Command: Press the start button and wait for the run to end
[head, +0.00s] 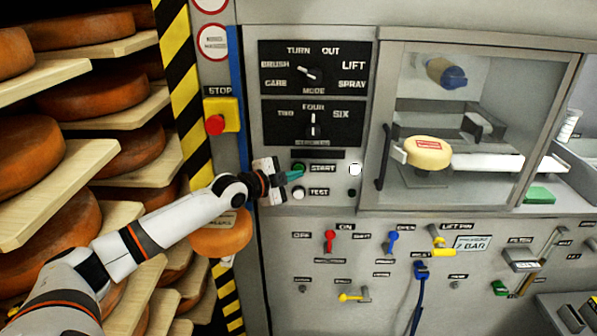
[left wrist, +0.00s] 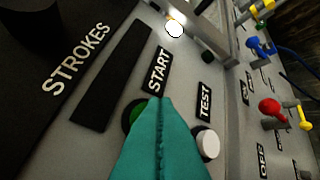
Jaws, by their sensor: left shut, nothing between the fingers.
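The green start button (head: 298,167) is on the grey control panel, left of the START label. My left gripper (head: 299,175) is shut and empty, its teal fingertips at the button. In the left wrist view the shut fingertips (left wrist: 155,103) cover most of the start button (left wrist: 138,109), with only a green edge showing beside them. I cannot tell whether they touch it or whether it is pushed in. A round lamp (head: 355,169) right of the START label glows white, also in the left wrist view (left wrist: 174,28). My right gripper is not in view.
The white test button (head: 298,193) sits just below. Mode and strokes knobs (head: 313,130) are above. A red stop button (head: 215,125) is at the left. Behind a glass door (head: 480,120) is a cheese wheel (head: 428,152). Cheese shelves (head: 110,125) stand at far left.

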